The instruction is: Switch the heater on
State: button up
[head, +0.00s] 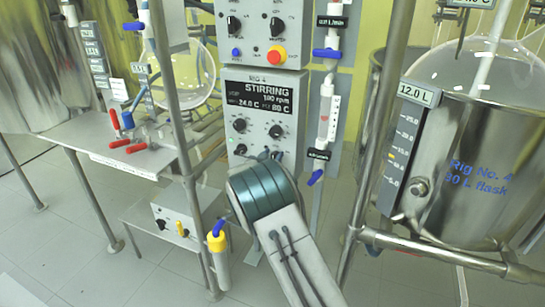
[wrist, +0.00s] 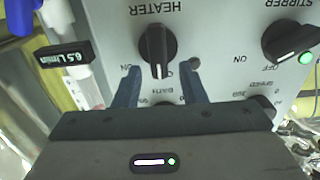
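The heater knob (wrist: 157,48) is a black rotary switch with a white pointer line, under an upside-down HEATER label in the wrist view. Its pointer stands upright in the picture, not turned towards the ON mark at its left. A small lamp (wrist: 195,63) beside it is dark. My gripper (wrist: 160,68) is open, with one blue-grey finger on each side of the knob's pointer end; I cannot tell whether they touch it. In the head view my gripper (head: 270,154) is at the lower part of the control box (head: 262,110) and hides the heater knob.
The stirrer knob (wrist: 290,42) is beside the heater knob, with a lit green lamp. The display (head: 260,98) reads STIRRING. A red emergency button (head: 277,56) is above. A flow meter (head: 326,115) and metal posts flank the box. A steel vessel (head: 460,170) stands at right.

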grip_shut()
